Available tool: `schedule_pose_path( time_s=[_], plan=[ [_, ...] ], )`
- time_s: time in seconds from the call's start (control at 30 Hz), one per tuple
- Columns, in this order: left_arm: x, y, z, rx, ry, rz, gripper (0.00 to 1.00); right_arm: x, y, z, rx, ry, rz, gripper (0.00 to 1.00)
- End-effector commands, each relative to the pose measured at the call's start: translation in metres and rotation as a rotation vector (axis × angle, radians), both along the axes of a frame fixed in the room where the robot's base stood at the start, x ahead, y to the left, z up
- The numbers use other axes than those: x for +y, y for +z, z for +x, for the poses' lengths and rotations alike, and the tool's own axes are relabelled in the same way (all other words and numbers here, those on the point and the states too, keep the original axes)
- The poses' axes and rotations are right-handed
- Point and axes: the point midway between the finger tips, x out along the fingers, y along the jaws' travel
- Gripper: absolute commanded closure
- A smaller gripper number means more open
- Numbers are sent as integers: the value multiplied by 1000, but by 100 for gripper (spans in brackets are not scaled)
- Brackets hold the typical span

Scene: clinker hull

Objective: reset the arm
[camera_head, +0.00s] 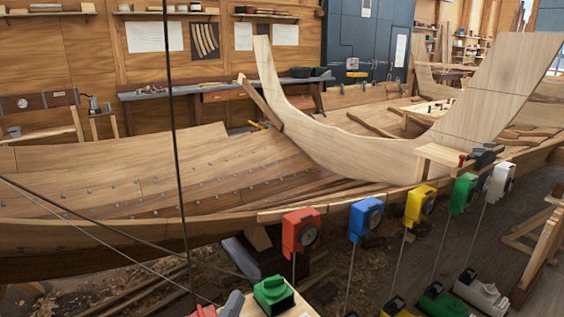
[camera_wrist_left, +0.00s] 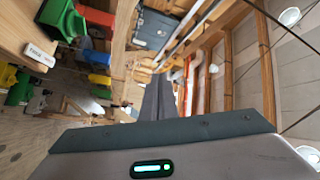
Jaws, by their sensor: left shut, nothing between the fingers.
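My left gripper (camera_head: 234,303) shows only as a small grey tip at the bottom edge of the head view. It is beside a green block-like device (camera_head: 273,293) on a wooden board. In the left wrist view its two dark fingers (camera_wrist_left: 159,98) lie together, shut, with nothing between them. The rest of my left arm is cut off below the head view. My right gripper is in neither view.
A clinker hull (camera_head: 150,180) with a tall curved plank (camera_head: 390,150) fills the middle. Coloured boxes, red (camera_head: 301,231), blue (camera_head: 366,219), yellow (camera_head: 420,205), green (camera_head: 463,193) and white (camera_head: 501,181), line its near edge. Thin dark lines cross the left side.

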Motion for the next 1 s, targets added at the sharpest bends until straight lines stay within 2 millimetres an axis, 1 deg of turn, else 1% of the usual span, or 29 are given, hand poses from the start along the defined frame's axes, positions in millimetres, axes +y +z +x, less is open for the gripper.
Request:
schedule_pose_path(
  time_s=[0.03, 0.07, 0.1, 0.17, 0.2, 0.27, 0.3, 0.37, 0.4, 0.5, 0.6, 0.7, 0.9, 1.0],
  plan=[
    [16, -27, -2, 112, 43, -61, 100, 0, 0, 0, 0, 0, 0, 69],
    [26, -44, -4, 179, 69, -97, 100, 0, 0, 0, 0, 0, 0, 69],
    [38, -66, -9, 267, 104, -144, 100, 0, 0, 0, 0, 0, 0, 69],
    [54, -99, -18, 395, 156, -215, 100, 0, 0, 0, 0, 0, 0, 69],
    [64, -120, -28, 479, 193, -258, 100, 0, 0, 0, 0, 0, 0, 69],
    [78, -152, -45, 602, 249, -322, 100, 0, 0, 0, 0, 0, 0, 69],
    [86, -172, -58, 681, 286, -363, 100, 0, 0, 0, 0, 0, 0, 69],
    [97, -200, -81, 798, 343, -421, 100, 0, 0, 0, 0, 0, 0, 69],
    [103, -217, -97, 871, 380, -457, 100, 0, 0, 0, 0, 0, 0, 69],
    [114, -250, -134, 1024, 464, -531, 100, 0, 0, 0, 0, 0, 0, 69],
    [121, -272, -166, 1141, 530, -583, 100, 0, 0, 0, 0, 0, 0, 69],
    [126, -288, -195, 1236, 587, -625, 100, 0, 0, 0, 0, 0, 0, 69],
    [132, -309, -246, 1391, 685, -686, 100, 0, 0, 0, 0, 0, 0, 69],
    [133, -317, -268, 1457, 728, -710, 100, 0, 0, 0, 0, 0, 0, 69]
  ],
)
